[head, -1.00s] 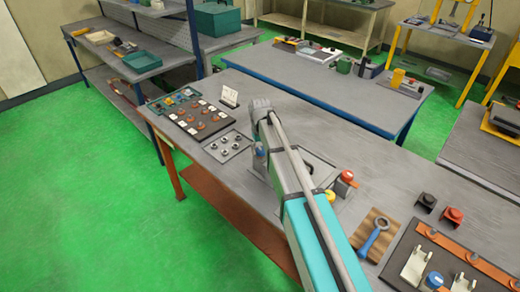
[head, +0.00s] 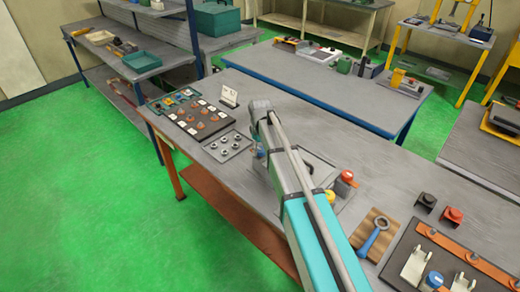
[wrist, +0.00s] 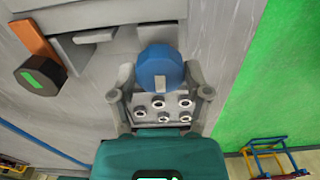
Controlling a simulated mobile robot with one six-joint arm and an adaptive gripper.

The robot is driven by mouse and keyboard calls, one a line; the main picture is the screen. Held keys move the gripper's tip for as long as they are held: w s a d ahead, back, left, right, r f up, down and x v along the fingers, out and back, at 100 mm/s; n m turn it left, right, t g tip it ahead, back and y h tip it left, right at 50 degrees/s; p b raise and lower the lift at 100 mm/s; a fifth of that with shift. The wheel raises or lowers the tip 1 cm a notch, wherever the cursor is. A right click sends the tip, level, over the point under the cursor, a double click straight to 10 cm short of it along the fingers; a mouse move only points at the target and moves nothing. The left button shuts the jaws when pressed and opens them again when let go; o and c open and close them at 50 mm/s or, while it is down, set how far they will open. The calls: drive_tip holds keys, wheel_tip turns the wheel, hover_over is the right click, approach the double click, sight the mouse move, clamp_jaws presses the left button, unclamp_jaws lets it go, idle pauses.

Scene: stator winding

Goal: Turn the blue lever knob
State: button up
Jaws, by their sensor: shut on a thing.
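A blue knob (wrist: 160,70) sits between the two fingers of my gripper (wrist: 160,85) in the wrist view. The fingers are shut on its sides. In the head view a small patch of blue (head: 260,152) shows just left of my arm, low near the table; my arm hides most of that spot and the gripper. How far the knob is turned cannot be told.
A plate with several metal nuts (head: 228,147) lies left of my arm. Beyond it is a dark board with several orange-brown parts (head: 202,120). A red-topped button (head: 347,177), a blue ring tool (head: 374,236) and another blue knob (head: 434,279) are to the right.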

drive_tip(key=o, duration=1.1)
drive_tip(key=shift+m, duration=0.4)
